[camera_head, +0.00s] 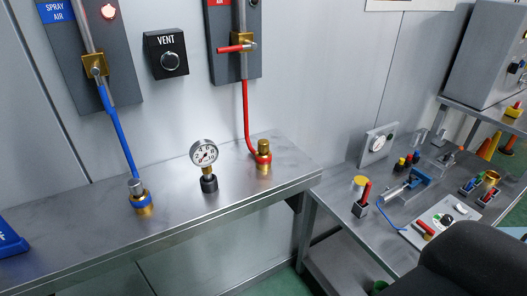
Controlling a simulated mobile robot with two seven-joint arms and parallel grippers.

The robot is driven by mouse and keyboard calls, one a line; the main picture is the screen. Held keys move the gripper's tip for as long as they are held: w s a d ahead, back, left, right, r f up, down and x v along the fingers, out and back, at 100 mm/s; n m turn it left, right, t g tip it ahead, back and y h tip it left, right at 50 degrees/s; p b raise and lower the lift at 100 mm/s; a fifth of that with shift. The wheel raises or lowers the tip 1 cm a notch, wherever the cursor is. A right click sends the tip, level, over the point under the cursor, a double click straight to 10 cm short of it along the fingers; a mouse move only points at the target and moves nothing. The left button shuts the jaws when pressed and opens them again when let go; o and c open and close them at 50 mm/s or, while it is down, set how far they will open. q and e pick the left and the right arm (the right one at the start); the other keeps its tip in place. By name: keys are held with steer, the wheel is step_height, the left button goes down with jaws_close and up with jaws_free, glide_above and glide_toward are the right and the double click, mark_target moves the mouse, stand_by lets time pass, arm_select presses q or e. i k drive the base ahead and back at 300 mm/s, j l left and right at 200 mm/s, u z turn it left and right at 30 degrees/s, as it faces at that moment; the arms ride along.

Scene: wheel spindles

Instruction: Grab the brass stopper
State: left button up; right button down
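A brass, knurled-looking piece (264,147) stands upright on the red-collared fitting at the right end of the metal shelf; it may be the brass stopper. A second brass fitting (143,204) with a blue collar and a silver top stands on the shelf at the left, with the blue hose running to it. A brass cylinder (491,178) also sits far right on the lower bench. I cannot tell for certain which is the stopper. Neither of my grippers shows; a dark rounded shape at lower right looks like part of my arm.
A pressure gauge (204,154) on a black base stands mid-shelf. The red hose (246,115) hangs from the wall valve panel. A blue block (10,239) is at the shelf's left end. The lower bench (330,205) holds several tools and small parts. The shelf's front strip is clear.

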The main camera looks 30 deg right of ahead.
mark_target(262, 144)
steer(key=k+l+z, duration=0.1)
steer(key=l+z, duration=0.4)
steer(key=l, duration=0.15)
steer(key=l+z, duration=0.5)
steer(key=l, duration=0.1)
